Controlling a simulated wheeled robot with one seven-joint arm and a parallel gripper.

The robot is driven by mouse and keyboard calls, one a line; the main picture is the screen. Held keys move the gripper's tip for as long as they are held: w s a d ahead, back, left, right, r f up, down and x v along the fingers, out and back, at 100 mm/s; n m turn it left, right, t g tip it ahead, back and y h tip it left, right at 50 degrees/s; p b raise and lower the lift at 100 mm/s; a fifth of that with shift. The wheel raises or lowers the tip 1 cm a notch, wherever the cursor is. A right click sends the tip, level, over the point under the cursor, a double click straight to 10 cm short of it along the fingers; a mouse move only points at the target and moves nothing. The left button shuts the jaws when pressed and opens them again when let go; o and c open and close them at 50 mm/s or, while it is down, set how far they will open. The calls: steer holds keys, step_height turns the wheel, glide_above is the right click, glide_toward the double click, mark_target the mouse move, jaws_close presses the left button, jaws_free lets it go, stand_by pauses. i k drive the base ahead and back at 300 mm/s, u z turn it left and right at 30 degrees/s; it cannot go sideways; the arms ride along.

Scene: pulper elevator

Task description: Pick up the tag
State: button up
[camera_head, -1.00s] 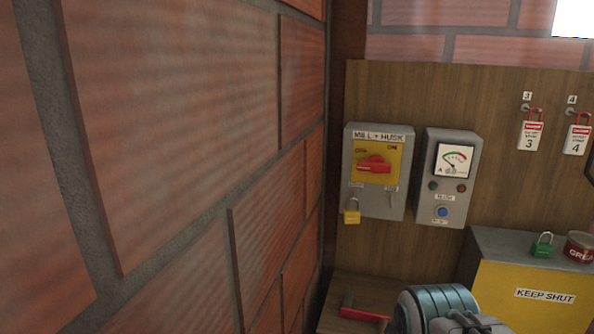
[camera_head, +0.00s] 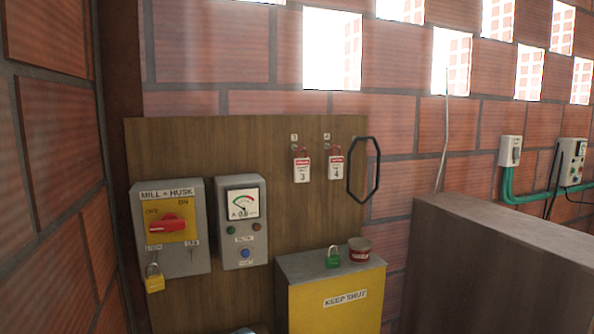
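Two red-and-white tags hang from hooks on the wooden board (camera_head: 230,140). The left one is tag 3 (camera_head: 301,171), under a small "3" label. The right one is tag 4 (camera_head: 336,167), under a "4" label. They hang side by side, apart from each other. Each has a red loop at its top. My gripper is not in view.
A grey MILL + HUSK switch box (camera_head: 203,253) with a yellow padlock (camera_head: 154,279) and a meter box (camera_head: 241,194) are on the board. A yellow KEEP SHUT box (camera_head: 340,313) carries a green padlock (camera_head: 333,257) and red tin (camera_head: 359,250). A brown block (camera_head: 500,240) stands right.

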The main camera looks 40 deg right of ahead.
mark_target(302, 166)
steer(key=z, duration=0.5)
steer(key=k, duration=0.6)
steer(key=z, duration=1.05)
steer(key=i, duration=1.4)
steer(key=u, duration=0.4)
